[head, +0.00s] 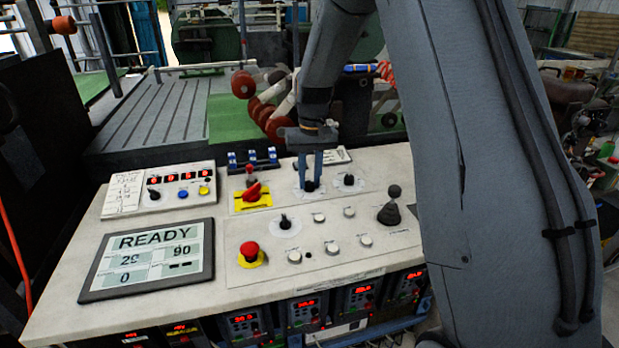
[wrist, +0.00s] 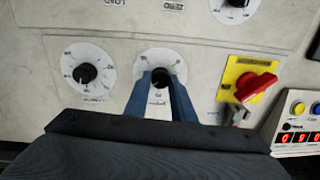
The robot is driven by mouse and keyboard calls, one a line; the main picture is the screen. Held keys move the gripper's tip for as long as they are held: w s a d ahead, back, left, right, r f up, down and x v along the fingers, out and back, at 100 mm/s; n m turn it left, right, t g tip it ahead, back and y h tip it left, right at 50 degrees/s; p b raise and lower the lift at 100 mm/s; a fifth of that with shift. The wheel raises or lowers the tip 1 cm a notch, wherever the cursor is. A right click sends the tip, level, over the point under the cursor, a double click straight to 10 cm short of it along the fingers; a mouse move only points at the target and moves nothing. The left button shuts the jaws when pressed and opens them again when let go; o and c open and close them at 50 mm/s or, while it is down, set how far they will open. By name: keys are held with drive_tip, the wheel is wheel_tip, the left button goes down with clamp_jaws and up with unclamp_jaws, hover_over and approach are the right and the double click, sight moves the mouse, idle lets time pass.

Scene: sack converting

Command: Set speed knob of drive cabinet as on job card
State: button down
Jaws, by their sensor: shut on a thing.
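My gripper (head: 311,183) points down at the sloped control desk, its two blue-grey fingers around a small black knob (head: 309,186). In the wrist view the fingers (wrist: 161,82) are shut on this black knob (wrist: 160,80), which sits on a round white dial; its lettering is too small to read. A second black knob (wrist: 84,73) on a larger white dial is beside it, and shows in the head view (head: 349,180) to the right. A handwritten card (head: 124,193) lies at the desk's left; its writing is not legible.
A red rotary switch on a yellow plate (head: 252,197) is just left of my gripper. A display reading READY (head: 150,257), a red emergency button (head: 250,251), a joystick (head: 389,212) and white buttons (head: 332,248) are on the desk. Drive units (head: 303,308) with lit displays are below.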

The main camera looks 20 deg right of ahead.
sight(310, 183)
drive_tip(key=shift+m, duration=0.6)
drive_tip(key=c, duration=1.5)
unclamp_jaws()
drive_tip(key=shift+r, duration=0.1)
wheel_tip(310, 183, up, 8)
drive_tip(key=shift+d+f+b, duration=0.1)
drive_tip(key=shift+f+b, duration=0.05)
drive_tip(key=shift+b, duration=0.95)
drive_tip(key=shift+s, duration=0.1)
